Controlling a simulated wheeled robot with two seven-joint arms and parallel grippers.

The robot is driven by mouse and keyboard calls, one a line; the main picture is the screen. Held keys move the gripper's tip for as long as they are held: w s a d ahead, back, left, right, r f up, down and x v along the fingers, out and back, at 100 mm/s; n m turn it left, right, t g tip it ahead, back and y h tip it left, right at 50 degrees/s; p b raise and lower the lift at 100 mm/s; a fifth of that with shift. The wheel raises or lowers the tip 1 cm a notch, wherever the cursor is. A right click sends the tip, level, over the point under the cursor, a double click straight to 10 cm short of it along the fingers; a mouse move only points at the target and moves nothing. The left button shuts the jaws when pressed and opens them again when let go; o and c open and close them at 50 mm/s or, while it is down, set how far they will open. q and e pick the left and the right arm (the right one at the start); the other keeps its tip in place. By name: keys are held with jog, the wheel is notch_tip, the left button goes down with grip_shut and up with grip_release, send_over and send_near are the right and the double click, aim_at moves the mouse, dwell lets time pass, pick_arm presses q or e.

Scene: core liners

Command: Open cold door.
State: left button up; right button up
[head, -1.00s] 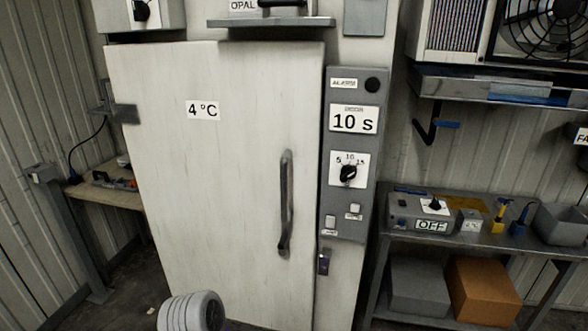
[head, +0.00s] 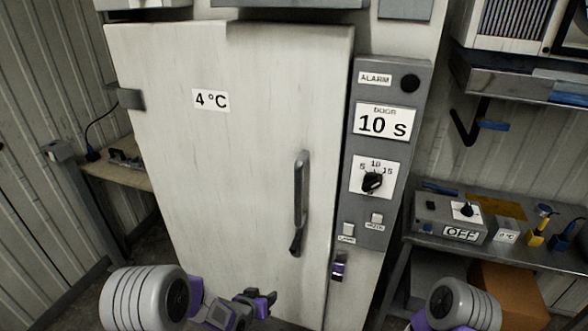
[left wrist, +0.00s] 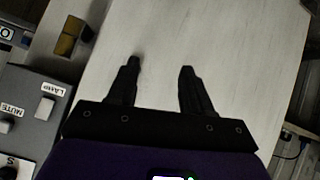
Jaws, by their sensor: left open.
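The cold door (head: 225,150) is a pale panel marked 4 °C, and it looks closed. Its grey vertical handle (head: 301,203) is on the right side of the door. A small latch (head: 338,266) with a purple part sits on the frame to the right, below the control panel. My left gripper (head: 262,298) is low in front of the door, below and left of the handle, apart from it. In the left wrist view its two black fingers (left wrist: 158,75) are spread and empty, with the pale door surface (left wrist: 220,40) beyond them. My right gripper is not visible; only part of my right arm shows at lower right.
A grey control panel (head: 385,160) with a 10 s door label, dial and buttons stands right of the door. A bench (head: 425,245) with an OFF box (head: 450,218) is at right. A wooden shelf (head: 130,178) is at left, and a metal shelf (head: 520,88) is upper right.

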pick_arm(q)
jog(key=w+d+r+m+t+h+p, duration=0.1)
jog(key=w+d+r+t, duration=0.15)
jog(key=r, duration=0.65)
jog(key=w+d+r+m+t+h+p, duration=0.15)
jog(key=w+r, duration=0.25)
jog(key=r, duration=0.6)
jog(key=m+t+h, duration=0.2)
jog(key=h, duration=0.1)
send_near(296, 183)
jog(key=x, duration=0.4)
jog(key=p+x, duration=0.1)
jog(key=x, duration=0.5)
jog(key=shift+w+d, duration=0.15)
jog(key=shift+w, duration=0.05)
jog(key=shift+w+d, duration=0.2)
jog(key=shift+w, duration=0.15)
grip_shut()
